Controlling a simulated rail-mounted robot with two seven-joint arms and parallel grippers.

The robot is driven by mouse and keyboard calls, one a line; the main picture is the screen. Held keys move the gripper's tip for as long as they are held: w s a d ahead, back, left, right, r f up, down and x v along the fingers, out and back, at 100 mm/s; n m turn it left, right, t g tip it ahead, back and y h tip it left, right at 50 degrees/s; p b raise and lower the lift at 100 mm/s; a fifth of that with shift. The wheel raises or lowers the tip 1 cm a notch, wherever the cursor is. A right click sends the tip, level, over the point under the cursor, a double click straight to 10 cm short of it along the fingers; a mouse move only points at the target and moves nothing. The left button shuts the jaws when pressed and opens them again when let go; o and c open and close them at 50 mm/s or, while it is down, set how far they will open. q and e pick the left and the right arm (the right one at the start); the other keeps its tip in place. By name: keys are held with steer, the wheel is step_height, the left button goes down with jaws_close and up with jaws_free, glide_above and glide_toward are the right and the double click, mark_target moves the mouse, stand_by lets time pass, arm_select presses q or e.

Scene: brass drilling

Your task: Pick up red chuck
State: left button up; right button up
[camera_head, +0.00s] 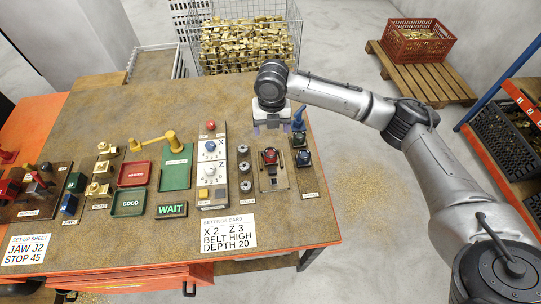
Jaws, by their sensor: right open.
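A red-topped round piece (269,156) stands on a grey metal fixture plate (273,184) at the right of the bench. Labels there are too small to read, so I cannot tell which red piece is the chuck. My right gripper (271,127) is open and points down behind the red-topped piece, apart from it and left of the blue piece. My left gripper is not in view.
A control panel (211,168) with knobs and several grey round parts (244,167) lie left of the fixture. A settings card (229,232) is in front. A wire basket of brass parts (245,48) stands behind the bench. The bench's back middle is clear.

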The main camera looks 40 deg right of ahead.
steer(key=n, duration=0.3)
steer(key=n+b, duration=0.1)
glide_above(271, 155)
step_height(271, 155, down, 8)
steer(key=shift+d+r, duration=0.1)
steer(key=shift+r, duration=0.1)
steer(key=shift+f, duration=0.7)
step_height(271, 155, down, 4)
steer(key=shift+r+b, duration=0.1)
steer(key=shift+b, duration=0.55)
steer(key=shift+f, duration=0.5)
steer(key=shift+w, duration=0.1)
steer(key=c, duration=1.3)
